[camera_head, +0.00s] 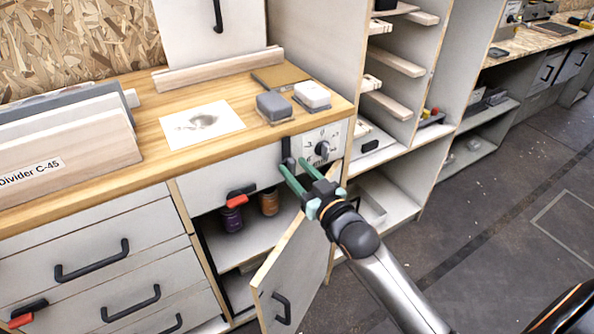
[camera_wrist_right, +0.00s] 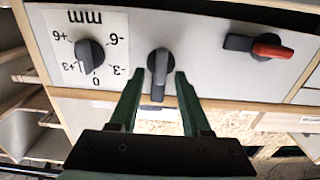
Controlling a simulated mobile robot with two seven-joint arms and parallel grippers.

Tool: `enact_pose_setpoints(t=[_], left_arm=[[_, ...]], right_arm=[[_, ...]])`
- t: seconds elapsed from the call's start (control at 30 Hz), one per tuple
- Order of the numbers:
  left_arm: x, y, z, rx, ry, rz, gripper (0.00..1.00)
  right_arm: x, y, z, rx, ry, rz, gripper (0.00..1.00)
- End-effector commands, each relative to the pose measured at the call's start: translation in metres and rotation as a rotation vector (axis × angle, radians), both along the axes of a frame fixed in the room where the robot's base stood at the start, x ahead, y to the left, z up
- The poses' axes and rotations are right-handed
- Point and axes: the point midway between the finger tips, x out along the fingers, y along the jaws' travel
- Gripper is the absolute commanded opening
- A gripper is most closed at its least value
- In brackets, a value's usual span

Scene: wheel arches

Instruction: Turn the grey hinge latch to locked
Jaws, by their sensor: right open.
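The grey hinge latch (camera_head: 287,147) is on the white front panel below the worktop, left of the dial plate. In the right wrist view, the latch (camera_wrist_right: 158,66) has a round hub and a lever standing upright in the picture. My right gripper (camera_head: 294,167) points at the panel with its green fingers apart. In the wrist view the gripper (camera_wrist_right: 157,82) has one fingertip on each side of the latch, with gaps visible, so it is not clamped. My left gripper is not in view.
A dial (camera_head: 322,149) with an mm scale sits right of the latch. A red-handled latch (camera_head: 240,195) is to the left. A cabinet door (camera_head: 292,272) hangs open below, beside my right arm.

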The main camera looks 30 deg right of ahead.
Motion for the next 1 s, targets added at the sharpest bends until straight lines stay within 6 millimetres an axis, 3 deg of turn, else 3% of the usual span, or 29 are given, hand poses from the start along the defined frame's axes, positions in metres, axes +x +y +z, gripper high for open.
enact_pose_setpoints(t=[0.27,0.67,1.0], left_arm=[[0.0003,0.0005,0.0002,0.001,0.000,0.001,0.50],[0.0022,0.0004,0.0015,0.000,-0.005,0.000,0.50],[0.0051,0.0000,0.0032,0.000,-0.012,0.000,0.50]], right_arm=[[0.0007,0.0004,0.0000,0.001,0.000,0.000,0.45],[0.0005,0.0003,0.0000,0.001,0.000,0.000,0.00],[0.0004,0.0005,0.0000,0.001,0.000,0.001,0.00]])
